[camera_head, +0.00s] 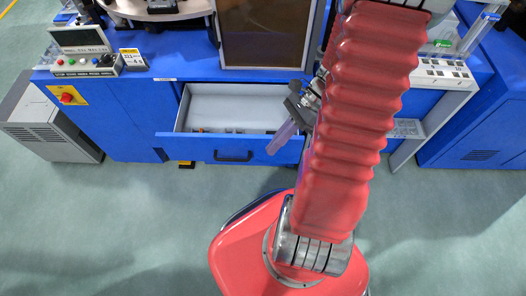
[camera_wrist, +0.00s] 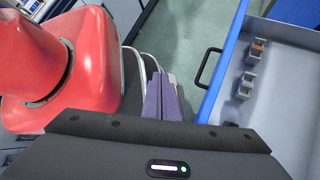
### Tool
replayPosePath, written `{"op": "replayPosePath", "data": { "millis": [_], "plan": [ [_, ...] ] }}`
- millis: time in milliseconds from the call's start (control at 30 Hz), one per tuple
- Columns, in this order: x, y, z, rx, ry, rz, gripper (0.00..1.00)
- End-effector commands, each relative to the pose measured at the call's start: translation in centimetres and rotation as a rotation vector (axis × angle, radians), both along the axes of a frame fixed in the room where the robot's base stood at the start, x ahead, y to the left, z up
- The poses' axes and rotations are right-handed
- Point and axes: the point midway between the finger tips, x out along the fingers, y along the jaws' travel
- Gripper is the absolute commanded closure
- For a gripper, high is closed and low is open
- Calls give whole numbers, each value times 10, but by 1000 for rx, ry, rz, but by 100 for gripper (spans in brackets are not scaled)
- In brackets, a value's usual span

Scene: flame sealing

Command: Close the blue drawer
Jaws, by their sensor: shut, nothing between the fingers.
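The blue drawer (camera_head: 231,149) is pulled out from the blue cabinet in the head view, with its white inside showing. A dark handle (camera_head: 233,156) is on its front. In the wrist view, the drawer's front edge (camera_wrist: 223,62) runs down the right side, and the handle (camera_wrist: 208,67) sticks out to its left. My gripper (camera_head: 272,149) is at the right part of the drawer front, pointing down to the left. Its shut fingers show in the wrist view (camera_wrist: 161,98), left of the handle and apart from it, with nothing between them.
Several small grey parts (camera_wrist: 246,84) lie inside the drawer. A control box (camera_head: 84,62) and a yellow red-button panel (camera_head: 67,96) are at the left. A grey machine (camera_head: 45,128) stands left of the cabinet. The green floor (camera_head: 130,215) before the drawer is clear at left.

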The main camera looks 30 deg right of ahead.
Motion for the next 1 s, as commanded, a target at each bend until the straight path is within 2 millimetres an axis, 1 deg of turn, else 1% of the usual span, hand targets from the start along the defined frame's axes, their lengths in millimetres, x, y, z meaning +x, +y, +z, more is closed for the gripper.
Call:
{"op": "replayPosePath", "data": {
  "millis": [33, 100, 433, 767, 1000],
  "plan": [
    [-3, -3, -8, 37, 34, -57, 100],
    [-6, -7, -17, 87, 80, -134, 100],
    [-20, -21, -58, 340, 286, -486, 100],
    [-34, -31, -99, 631, 484, -807, 100],
    [-44, -35, -129, 868, 617, -1015, 100]
  ]
}}
